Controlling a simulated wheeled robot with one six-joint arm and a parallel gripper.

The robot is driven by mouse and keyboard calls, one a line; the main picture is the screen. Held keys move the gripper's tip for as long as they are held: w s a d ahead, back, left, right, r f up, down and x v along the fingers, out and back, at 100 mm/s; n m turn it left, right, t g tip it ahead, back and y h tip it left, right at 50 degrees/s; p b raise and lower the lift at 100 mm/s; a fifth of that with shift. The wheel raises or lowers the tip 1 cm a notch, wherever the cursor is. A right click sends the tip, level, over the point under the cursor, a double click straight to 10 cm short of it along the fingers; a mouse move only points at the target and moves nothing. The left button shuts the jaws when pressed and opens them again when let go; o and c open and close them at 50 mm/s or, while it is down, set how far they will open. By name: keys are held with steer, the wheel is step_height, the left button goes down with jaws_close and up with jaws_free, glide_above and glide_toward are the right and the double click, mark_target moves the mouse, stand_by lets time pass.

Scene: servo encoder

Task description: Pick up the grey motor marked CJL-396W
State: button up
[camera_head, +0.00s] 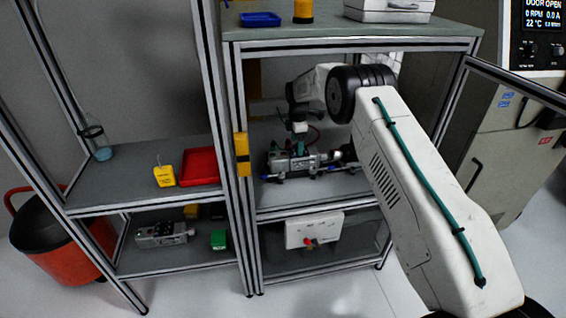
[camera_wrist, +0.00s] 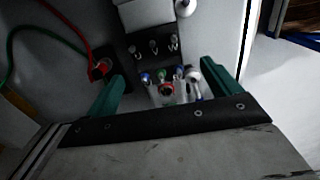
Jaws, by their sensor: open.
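My gripper (camera_wrist: 155,78) shows in the wrist view with its two green fingers spread apart. Between and just beyond them are small connectors with red, blue and green parts (camera_wrist: 168,86); I see nothing gripped. In the head view my gripper (camera_head: 298,146) points down over a grey metal assembly (camera_head: 304,162) on the middle shelf of the right rack. My arm hides part of this assembly's right side. Another grey metal unit (camera_head: 163,234) lies on the lower shelf of the left rack. No CJL-396W marking is legible, so I cannot tell which is the motor.
The right rack's top shelf (camera_head: 350,36) lies above my gripper, and rack posts stand on both sides. A red tray (camera_head: 200,166) and yellow tag (camera_head: 164,176) lie on the left rack. Red and green cables (camera_wrist: 82,50) run at left.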

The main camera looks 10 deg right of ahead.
mark_target(294, 151)
steer(key=f, duration=0.1)
steer(key=a+f, duration=0.1)
steer(key=f, duration=0.1)
steer(key=shift+w+f, duration=0.1)
steer(key=shift+w, duration=0.05)
step_height(294, 151, down, 5)
steer(key=shift+r, duration=0.2)
steer(key=c, duration=1.7)
steer(key=shift+r, duration=0.15)
jaws_close()
steer(key=shift+r, duration=0.1)
